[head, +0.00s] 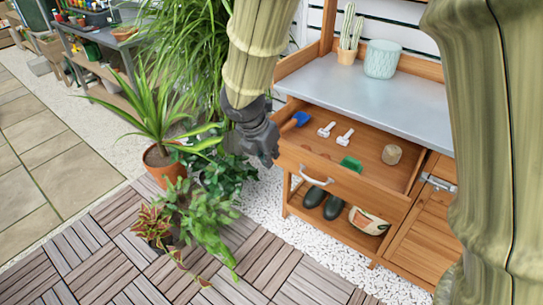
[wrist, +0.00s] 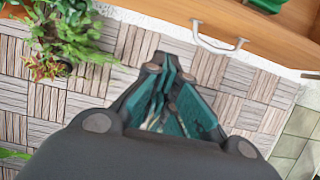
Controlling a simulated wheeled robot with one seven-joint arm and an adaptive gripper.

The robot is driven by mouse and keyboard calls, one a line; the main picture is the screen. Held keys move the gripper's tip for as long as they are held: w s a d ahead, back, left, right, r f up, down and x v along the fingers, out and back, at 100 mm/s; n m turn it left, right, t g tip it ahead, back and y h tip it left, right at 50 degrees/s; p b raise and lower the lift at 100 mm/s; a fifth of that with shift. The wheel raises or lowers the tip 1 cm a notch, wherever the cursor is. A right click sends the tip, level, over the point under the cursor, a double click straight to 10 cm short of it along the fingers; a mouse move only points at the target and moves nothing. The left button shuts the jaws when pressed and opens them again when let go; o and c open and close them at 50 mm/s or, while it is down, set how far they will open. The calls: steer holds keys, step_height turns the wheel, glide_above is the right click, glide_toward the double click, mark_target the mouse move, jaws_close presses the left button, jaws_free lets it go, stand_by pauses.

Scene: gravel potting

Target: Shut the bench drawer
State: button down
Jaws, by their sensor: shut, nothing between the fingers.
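The bench drawer (head: 335,180) is pulled open below the grey worktop of the wooden potting bench. Its front carries a pale curved handle (head: 316,179), which also shows at the top of the wrist view (wrist: 218,44). Inside the drawer lie a blue-bladed trowel (head: 297,121), two white tags (head: 336,133), a green item (head: 350,164) and a roll of twine (head: 391,154). My gripper (head: 268,158) is shut and empty, to the left of the drawer front in the head view. In the wrist view its fingers (wrist: 172,95) are below the handle, apart from it.
Dark boots (head: 323,203) and a patterned bag (head: 368,221) sit on the shelf beneath the drawer. A cabinet door with a metal latch (head: 438,183) is at right.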

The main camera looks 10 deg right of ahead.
mark_target(322, 131)
steer(key=w+d+f, duration=0.1)
steer(key=f, duration=0.1)
steer(key=w+d+f, duration=0.2)
steer(key=w+d+f+b, duration=0.1)
steer(key=d+f, duration=0.1)
steer(key=f, duration=0.1)
steer(key=shift+w+f, duration=0.1)
steer(key=shift+w, duration=0.1)
steer(key=shift+d, duration=0.1)
stand_by(0.3)
steer(key=shift+w+d, duration=0.2)
steer(key=shift+d, duration=0.05)
steer(key=w+d+p, duration=0.4)
steer(key=d, duration=0.1)
steer(key=w+d+p, duration=0.4)
steer(key=w+d, duration=0.1)
steer(key=w+d+p, duration=0.4)
steer(key=d+p, duration=0.1)
steer(key=d, duration=0.1)
steer(key=shift+w+d, duration=0.1)
steer(key=shift+w, duration=0.25)
steer(key=shift+w+d, duration=0.35)
